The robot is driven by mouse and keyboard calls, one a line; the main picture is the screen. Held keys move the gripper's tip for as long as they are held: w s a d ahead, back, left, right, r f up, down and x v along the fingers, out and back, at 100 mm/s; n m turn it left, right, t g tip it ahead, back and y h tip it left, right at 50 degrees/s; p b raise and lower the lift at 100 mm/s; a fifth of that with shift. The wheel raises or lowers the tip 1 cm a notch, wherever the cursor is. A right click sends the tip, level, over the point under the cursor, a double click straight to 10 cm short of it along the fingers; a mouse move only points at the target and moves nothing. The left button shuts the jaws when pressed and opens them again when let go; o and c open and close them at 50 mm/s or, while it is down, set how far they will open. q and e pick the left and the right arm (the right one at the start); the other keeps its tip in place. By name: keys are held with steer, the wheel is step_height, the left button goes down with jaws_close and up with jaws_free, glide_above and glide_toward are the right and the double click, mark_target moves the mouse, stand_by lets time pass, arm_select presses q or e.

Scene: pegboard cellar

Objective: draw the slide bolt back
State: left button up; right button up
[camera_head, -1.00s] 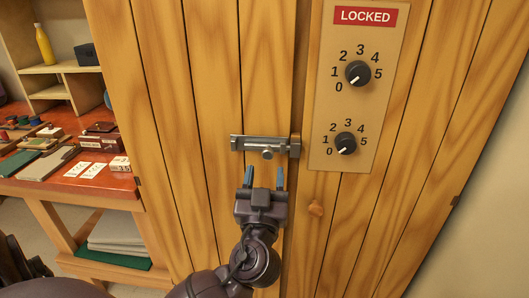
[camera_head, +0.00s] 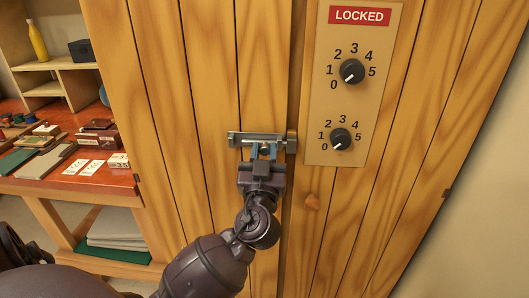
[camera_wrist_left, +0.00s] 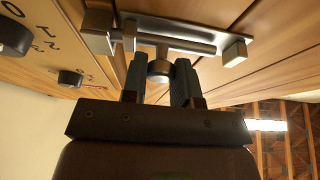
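The grey metal slide bolt (camera_head: 240,138) is mounted across the wooden door, with its right end at the keeper (camera_head: 291,143) beside the door gap. In the left wrist view its rod (camera_wrist_left: 190,46) runs toward the keeper (camera_wrist_left: 98,32) at the left. The left gripper also shows in the wrist view (camera_wrist_left: 160,85). The right gripper is not in view.
A panel (camera_head: 348,105) right of the bolt carries a red LOCKED sign (camera_head: 360,16) and two black dials, an upper (camera_head: 352,71) and a lower (camera_head: 340,139). A cluttered red-topped bench (camera_head: 75,186) stands left.

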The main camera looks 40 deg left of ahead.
mark_target(245, 131)
arm_select(q)
jaws_close()
steer(key=shift+s+a+f, duration=0.1)
steer(key=shift+s+a, duration=0.1)
steer(key=shift+a, duration=0.15)
steer(key=s+a, duration=0.1)
steer(key=s+a+b, duration=0.1)
steer(key=a, duration=0.1)
steer(key=shift+a, duration=0.1)
steer(key=shift+s+a, duration=0.1)
steer(key=shift+o, duration=2.2)
jaws_free()
steer(key=shift+o, duration=1.4)
steer(key=shift+a, duration=0.15)
